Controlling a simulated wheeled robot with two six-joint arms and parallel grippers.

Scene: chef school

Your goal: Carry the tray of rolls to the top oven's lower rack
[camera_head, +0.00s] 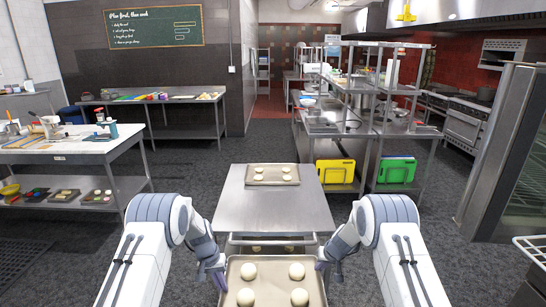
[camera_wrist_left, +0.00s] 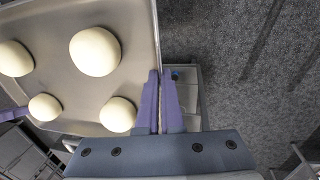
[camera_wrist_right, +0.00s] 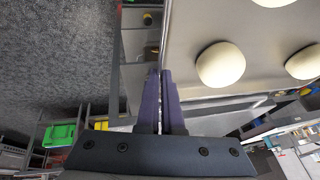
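A metal tray (camera_head: 276,280) with pale round rolls (camera_head: 296,271) is in front of me at the bottom of the head view, its near edge cut off. My left gripper (camera_head: 217,279) is shut on the tray's left rim; the left wrist view shows the rim (camera_wrist_left: 155,40) between its fingers (camera_wrist_left: 160,98). My right gripper (camera_head: 324,266) is shut on the opposite rim, and the right wrist view shows its fingers (camera_wrist_right: 161,98) closed there. A tall steel unit with a glass door and racks inside (camera_head: 522,165) stands at the right, perhaps the oven.
A steel table (camera_head: 272,208) stands just beyond the tray, with a second tray of rolls (camera_head: 272,182) on top and more rolls below. A white-topped table (camera_head: 75,148) is at left, steel shelving (camera_head: 345,120) at back right. Grey floor (camera_head: 440,225) is clear before the glass-door unit.

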